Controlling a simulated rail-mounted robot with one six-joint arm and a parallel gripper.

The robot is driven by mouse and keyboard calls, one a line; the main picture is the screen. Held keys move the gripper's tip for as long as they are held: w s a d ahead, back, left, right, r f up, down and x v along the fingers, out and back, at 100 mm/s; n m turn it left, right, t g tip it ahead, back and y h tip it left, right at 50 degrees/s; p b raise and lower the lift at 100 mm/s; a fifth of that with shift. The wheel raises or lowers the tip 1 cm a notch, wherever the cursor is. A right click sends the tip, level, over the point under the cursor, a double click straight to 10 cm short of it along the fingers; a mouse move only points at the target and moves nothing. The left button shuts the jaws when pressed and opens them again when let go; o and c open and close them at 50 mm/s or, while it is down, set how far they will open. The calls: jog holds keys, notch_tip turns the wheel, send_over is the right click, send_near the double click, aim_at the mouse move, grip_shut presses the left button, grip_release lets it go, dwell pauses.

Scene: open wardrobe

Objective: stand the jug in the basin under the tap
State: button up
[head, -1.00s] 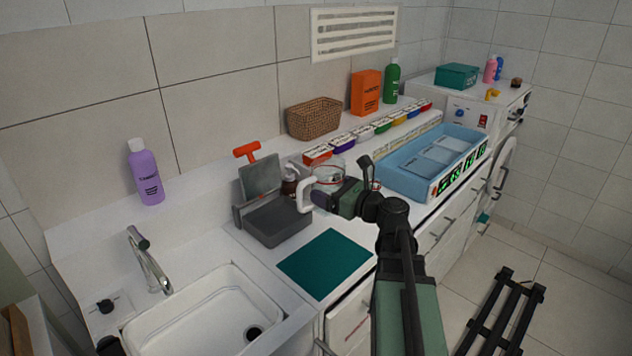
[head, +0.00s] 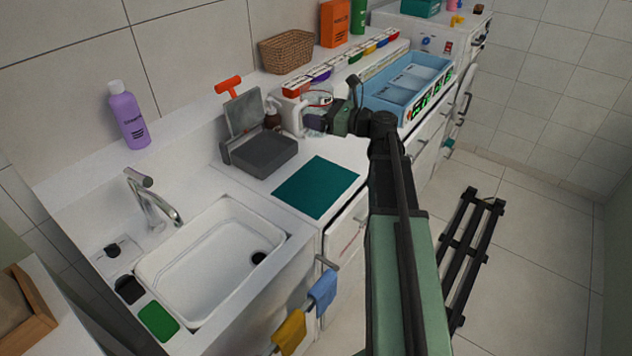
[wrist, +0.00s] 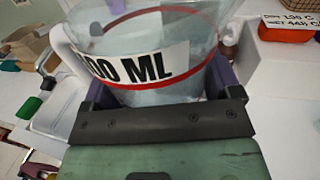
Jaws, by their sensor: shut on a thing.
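The jug is clear, with a white handle, a red band and a label ending in "00 ML". My gripper (head: 316,122) is shut on the jug (head: 319,97), its handle pointing left toward the soap bottle. In the wrist view the jug (wrist: 150,65) sits upright between the jaws, its base hidden. I cannot tell whether it touches the counter. The white basin (head: 205,258) is at the lower left, empty, with a dark drain at its right. The silver tap (head: 150,195) stands behind it, its spout reaching over the rim.
A grey scale-like device (head: 262,152) and a teal mat (head: 316,187) lie between jug and basin. A blue tray (head: 400,90) is to the right. A purple bottle (head: 128,118) stands on the back ledge.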

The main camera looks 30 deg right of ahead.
jog(key=f+b, duration=2)
jog(key=shift+w+d+f, duration=0.1)
jog(key=shift+w+f, duration=0.1)
jog(key=shift+f, duration=0.05)
jog(key=shift+r+p, duration=0.3)
jog(key=shift+p, duration=0.05)
jog(key=shift+f, duration=0.25)
jog(key=o, duration=0.8)
jog(key=shift+r, duration=0.1)
jog(key=shift+s+r, duration=0.1)
jog(key=shift+r, duration=0.15)
jog(key=v, duration=1.2)
jog(key=shift+f, duration=0.1)
